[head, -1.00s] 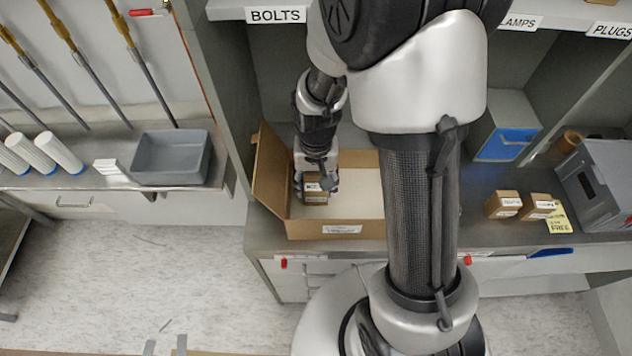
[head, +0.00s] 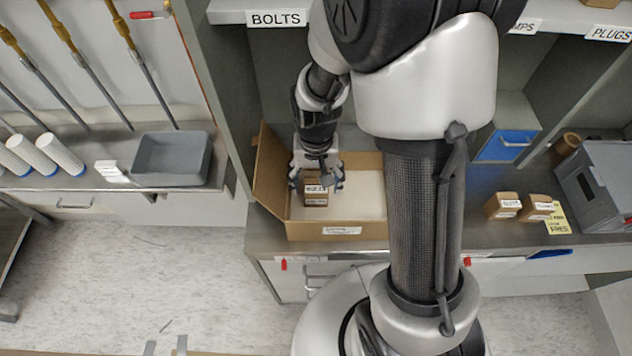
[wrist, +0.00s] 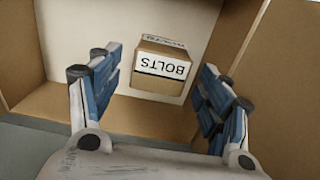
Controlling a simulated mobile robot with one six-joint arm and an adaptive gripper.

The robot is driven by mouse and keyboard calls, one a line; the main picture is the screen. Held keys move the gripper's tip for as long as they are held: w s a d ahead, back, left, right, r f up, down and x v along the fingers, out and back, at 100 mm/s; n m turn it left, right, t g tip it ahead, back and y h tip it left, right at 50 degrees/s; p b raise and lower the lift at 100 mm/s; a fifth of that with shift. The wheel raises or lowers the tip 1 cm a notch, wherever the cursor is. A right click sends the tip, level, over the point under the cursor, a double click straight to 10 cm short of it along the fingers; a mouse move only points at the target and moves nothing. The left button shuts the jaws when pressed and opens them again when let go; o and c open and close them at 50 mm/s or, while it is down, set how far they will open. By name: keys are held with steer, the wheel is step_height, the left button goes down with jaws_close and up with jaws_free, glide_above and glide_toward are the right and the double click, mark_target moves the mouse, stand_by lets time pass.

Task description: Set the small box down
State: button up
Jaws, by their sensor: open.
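The small box (wrist: 162,68) is brown cardboard with a white label reading BOLTS. It sits inside a larger open cardboard box (wrist: 285,70), near that box's left side in the head view, where the small box (head: 316,192) also shows. My gripper (wrist: 158,95) is open, with one finger on each side of the small box and a visible gap to each. In the head view my gripper (head: 316,182) is just above and behind the small box. Whether anything lies under the small box is hard to tell.
The open box (head: 300,231) stands on a grey counter, its left flap raised. Right of my arm are two small boxes (head: 502,205), a yellow note (head: 558,220) and a grey bin (head: 600,185). A grey tray (head: 172,158) is on the left bench. The open box's right part is empty.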

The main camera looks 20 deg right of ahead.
step_height(320, 180, up, 10)
steer(key=r+p, duration=0.1)
steer(key=p, duration=0.2)
step_height(320, 180, up, 10)
steer(key=n+t, duration=0.2)
glide_above(316, 185)
steer(key=s, duration=0.6)
steer(key=s+r+n+t, duration=0.1)
steer(key=s+r+t, duration=0.1)
steer(key=s+r, duration=0.3)
steer(key=s, duration=0.4)
steer(key=shift+s+d+n+t, duration=0.2)
steer(key=shift+d+n+t, duration=0.05)
steer(key=shift+n+t, duration=0.05)
steer(key=shift+b, duration=0.3)
